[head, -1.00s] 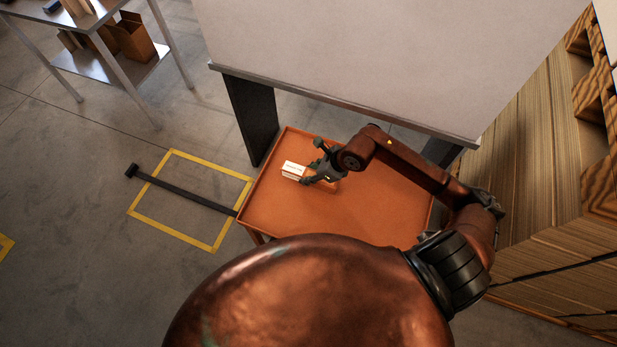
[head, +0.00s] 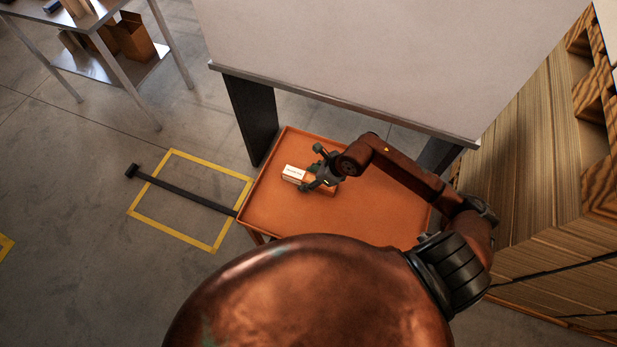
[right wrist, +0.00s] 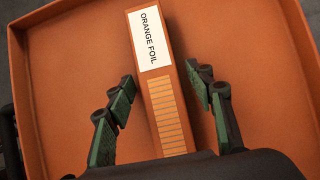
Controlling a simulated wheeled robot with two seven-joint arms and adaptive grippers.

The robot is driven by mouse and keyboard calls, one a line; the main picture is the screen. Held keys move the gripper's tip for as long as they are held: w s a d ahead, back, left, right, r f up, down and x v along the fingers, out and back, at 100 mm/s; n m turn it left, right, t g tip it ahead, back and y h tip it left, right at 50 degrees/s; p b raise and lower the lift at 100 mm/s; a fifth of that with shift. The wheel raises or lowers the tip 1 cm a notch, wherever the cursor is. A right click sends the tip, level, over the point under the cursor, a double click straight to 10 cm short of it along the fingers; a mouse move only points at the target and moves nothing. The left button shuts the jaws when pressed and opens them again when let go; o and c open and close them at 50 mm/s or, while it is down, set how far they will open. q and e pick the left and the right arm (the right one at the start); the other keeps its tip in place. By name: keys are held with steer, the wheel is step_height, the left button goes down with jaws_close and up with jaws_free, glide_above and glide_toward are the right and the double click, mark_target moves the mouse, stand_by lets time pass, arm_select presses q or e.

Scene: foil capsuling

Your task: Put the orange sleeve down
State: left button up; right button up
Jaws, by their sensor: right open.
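The orange sleeve (head: 293,173) is a long orange box with a white end label. It lies on the orange tray-top table (head: 380,222). In the right wrist view the sleeve (right wrist: 158,85) shows the words "ORANGE FOIL" and a row of light stripes. My right gripper (head: 311,169) is open above the sleeve. In the right wrist view its green-padded fingers (right wrist: 160,92) stand on both sides of the sleeve, with a gap on each side. The sleeve's near end is hidden by the gripper body. My left gripper is not in view.
The table has a raised rim and is otherwise bare around the sleeve. A large pale panel on dark legs (head: 252,115) stands behind it. Stacked boards (head: 530,190) are at the right. A shelf with boxes (head: 135,38) is at the far left.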

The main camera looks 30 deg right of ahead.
steer(key=v, duration=1.2)
